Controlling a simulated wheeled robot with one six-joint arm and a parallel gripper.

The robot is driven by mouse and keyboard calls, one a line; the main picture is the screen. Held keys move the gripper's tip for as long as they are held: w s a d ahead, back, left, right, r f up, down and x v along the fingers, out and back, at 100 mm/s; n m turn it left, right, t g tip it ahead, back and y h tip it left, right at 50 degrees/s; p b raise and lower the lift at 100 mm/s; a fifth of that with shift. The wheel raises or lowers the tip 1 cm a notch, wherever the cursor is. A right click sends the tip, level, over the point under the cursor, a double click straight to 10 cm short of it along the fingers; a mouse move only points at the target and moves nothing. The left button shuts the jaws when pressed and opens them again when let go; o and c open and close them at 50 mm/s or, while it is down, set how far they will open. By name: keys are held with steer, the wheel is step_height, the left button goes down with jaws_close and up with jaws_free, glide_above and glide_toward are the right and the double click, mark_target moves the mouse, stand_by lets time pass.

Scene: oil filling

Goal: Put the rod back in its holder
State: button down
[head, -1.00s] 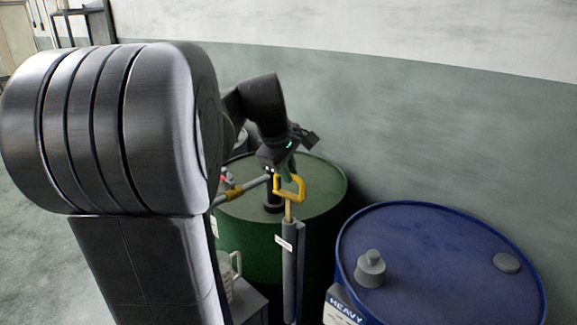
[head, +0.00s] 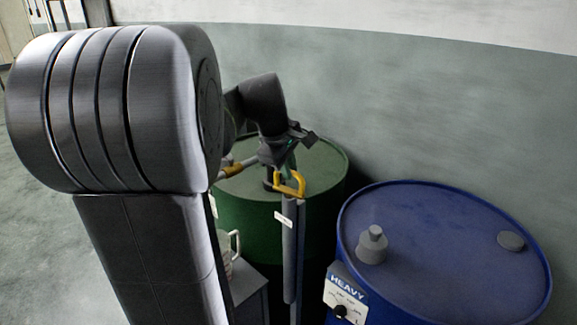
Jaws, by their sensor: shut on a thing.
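The rod shows by its yellow loop handle (head: 291,185), just in front of the green drum. The grey upright holder (head: 289,250), a tube with a small white label, stands directly below the handle. The handle sits at the tube's top, and the rod's shaft is hidden, seemingly inside the tube. My gripper (head: 286,172) is shut on the yellow handle from above and behind. Its fingertips are partly hidden by the handle and small in view.
A green drum (head: 320,170) with a pump pipe stands behind the holder. A blue drum (head: 450,240) with a grey cap and a HEAVY label is close on the right. A pale jug (head: 229,250) stands on a grey stand at left. My arm covers much of the left.

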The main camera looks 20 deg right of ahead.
steer(key=c, duration=1.3)
jaws_free()
steer(key=shift+c, duration=0.2)
steer(key=p+v, duration=0.1)
steer(key=v, duration=1.2)
steer(key=shift+s+r, duration=0.2)
steer(key=shift+r, duration=0.2)
steer(key=shift+a, duration=0.1)
steer(key=b+x, duration=0.1)
steer(key=x, duration=1.2)
steer(key=shift+w+f, duration=0.15)
steer(key=shift+f, duration=0.1)
steer(key=shift+r+p, duration=0.5)
steer(key=shift+r, duration=0.15)
